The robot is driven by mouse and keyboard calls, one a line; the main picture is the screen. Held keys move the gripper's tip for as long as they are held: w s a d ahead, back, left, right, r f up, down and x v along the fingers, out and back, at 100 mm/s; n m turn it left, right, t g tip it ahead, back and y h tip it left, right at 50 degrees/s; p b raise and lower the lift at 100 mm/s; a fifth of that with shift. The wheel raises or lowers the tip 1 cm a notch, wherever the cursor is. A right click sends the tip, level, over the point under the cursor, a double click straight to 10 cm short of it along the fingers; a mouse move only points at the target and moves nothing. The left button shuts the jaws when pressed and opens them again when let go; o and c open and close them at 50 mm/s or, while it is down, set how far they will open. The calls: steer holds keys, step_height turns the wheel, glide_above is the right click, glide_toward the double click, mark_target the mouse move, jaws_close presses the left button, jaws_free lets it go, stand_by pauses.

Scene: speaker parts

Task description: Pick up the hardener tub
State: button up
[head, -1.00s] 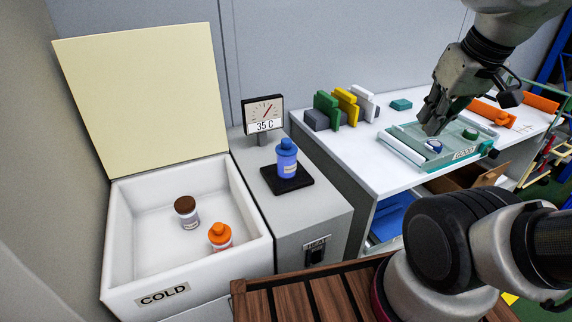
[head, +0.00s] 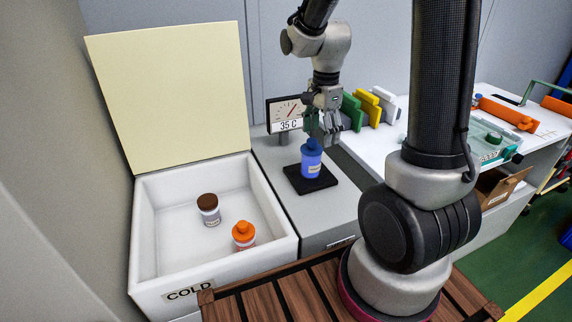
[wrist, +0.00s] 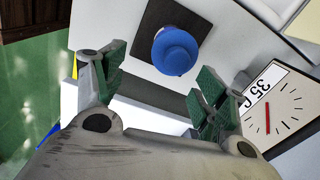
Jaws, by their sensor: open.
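A white tub with a brown lid (head: 208,209) stands upright in the cold box (head: 281,249). An orange-capped bottle (head: 243,235) stands close to its right. A blue bottle (head: 311,163) stands on the black pad of the heater. The labels are too small to read, so I cannot tell by name which one is the hardener. My gripper (head: 322,132) is open and empty, just above and behind the blue bottle. In the wrist view the blue lid (wrist: 175,50) lies beyond the open green fingertips (wrist: 157,82), apart from them.
The cold box's pale lid (head: 170,95) stands open behind it. A dial reading 35 C (head: 287,114) stands close to my gripper. Green and yellow blocks (head: 366,108) and a glass-like tray (head: 490,142) are on the white table at right.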

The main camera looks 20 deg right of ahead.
mark_target(311, 162)
steer(key=shift+w+a+f+m, duration=0.25)
steer(key=shift+w+a+f, duration=0.05)
steer(key=shift+f, duration=0.2)
steer(key=shift+w+a+f+m, duration=0.25)
steer(key=shift+w+a+f, duration=0.05)
steer(key=shift+f, duration=0.2)
steer(key=f, duration=0.7)
steer(key=shift+w+a+f, duration=0.2)
steer(key=shift+w, duration=0.05)
steer(key=shift+c, duration=0.5)
steer(key=c, duration=1)
